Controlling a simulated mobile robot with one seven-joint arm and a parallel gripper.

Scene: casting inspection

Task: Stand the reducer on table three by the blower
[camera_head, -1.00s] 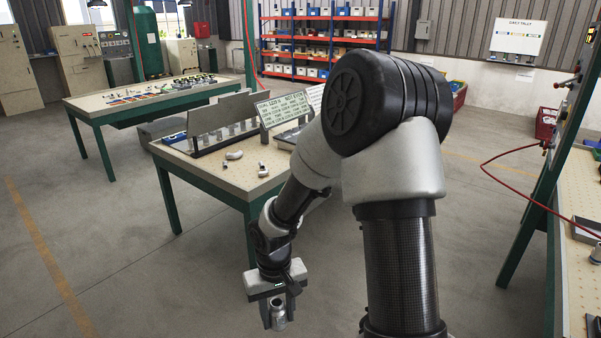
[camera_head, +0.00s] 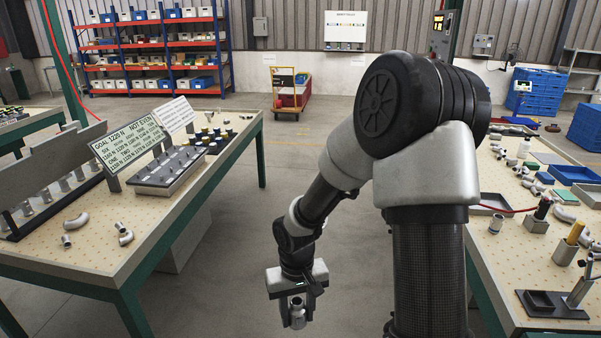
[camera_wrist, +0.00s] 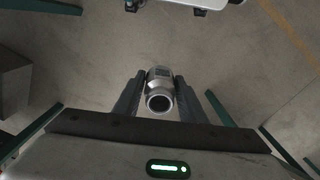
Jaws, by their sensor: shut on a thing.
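My gripper (camera_head: 297,318) hangs low over the bare floor between two tables, shut on a grey metal reducer (camera_head: 298,313). In the wrist view the reducer (camera_wrist: 159,92) sits between the two dark fingers (camera_wrist: 160,98), its round open end facing the camera. The left table (camera_head: 105,262) has a perforated light top and green legs. The right table (camera_head: 500,262) has a similar top.
The right table holds many fittings, blue trays (camera_head: 571,175) and a black stand (camera_head: 552,304). Open floor runs between the tables toward a red cart (camera_head: 291,92).

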